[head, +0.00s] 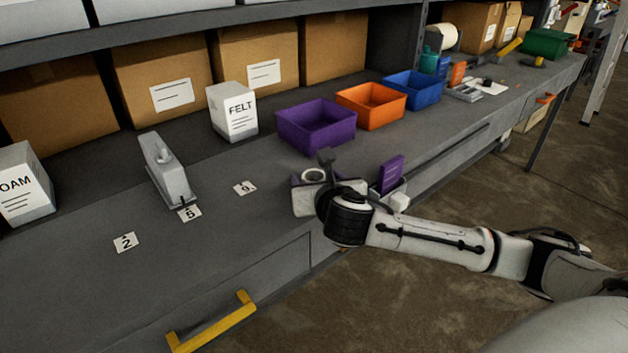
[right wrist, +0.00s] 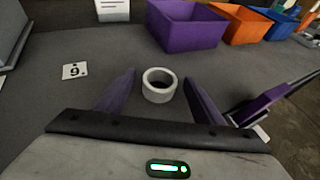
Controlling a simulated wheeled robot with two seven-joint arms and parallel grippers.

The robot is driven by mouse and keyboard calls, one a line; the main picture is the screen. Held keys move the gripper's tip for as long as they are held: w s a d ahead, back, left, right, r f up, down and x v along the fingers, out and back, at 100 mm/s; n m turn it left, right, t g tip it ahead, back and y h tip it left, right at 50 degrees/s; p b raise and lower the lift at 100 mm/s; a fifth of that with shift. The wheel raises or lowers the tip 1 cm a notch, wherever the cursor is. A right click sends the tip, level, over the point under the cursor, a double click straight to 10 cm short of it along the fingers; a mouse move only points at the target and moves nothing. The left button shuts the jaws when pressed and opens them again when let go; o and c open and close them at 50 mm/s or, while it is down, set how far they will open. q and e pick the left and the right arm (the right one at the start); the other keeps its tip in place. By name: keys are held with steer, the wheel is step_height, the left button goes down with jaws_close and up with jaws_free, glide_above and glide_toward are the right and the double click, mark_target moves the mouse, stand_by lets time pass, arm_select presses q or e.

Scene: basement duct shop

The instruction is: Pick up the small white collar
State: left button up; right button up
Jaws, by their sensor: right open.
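The small white collar (head: 313,176) is a short ring standing on the grey bench, partly hidden by my right gripper in the head view. In the right wrist view the collar (right wrist: 148,92) sits between the two purple fingers, with a gap on each side. My right gripper (right wrist: 160,76) is open around it and low over the bench; it also shows in the head view (head: 312,168). My left gripper is in neither view.
A purple bin (head: 318,137), an orange bin (head: 371,117) and a blue bin (head: 412,96) stand behind. A FELT box (head: 232,120) and a grey tool (head: 166,172) stand left. A purple item (head: 391,173) is just right of the gripper, near the bench edge.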

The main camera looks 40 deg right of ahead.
steer(key=shift+w+d, duration=0.1)
steer(key=shift+w, duration=0.05)
steer(key=c, duration=1.1)
